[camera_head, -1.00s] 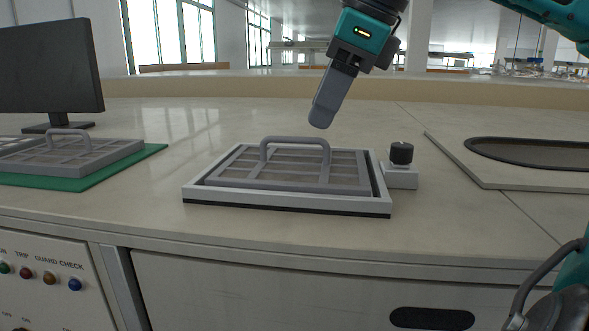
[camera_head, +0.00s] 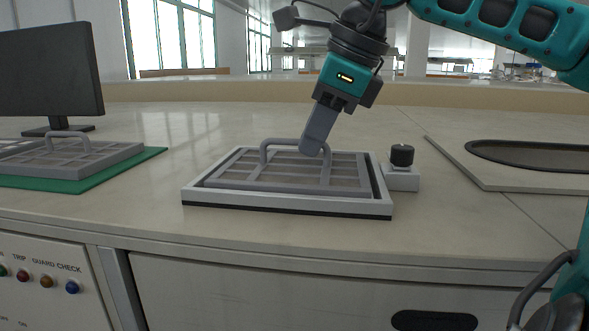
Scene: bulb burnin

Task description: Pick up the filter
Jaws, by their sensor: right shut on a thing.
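A grey filter (camera_head: 285,183) with a grid face and an arched handle (camera_head: 282,142) sits in a white tray-like frame (camera_head: 290,203) at the middle of the counter. My right gripper (camera_head: 313,147) reaches down from above and is shut on the right part of the handle; its fingers hide that part. The filter still lies flat in the frame. A second grey filter (camera_head: 105,152) with a handle lies on a green mat (camera_head: 90,182) at the left. My left gripper is not in view.
A small white block with a black knob (camera_head: 402,156) stands just right of the frame. A board with a dark oval opening (camera_head: 540,152) lies at the right. A black monitor (camera_head: 50,70) stands at the back left. The counter behind the frame is clear.

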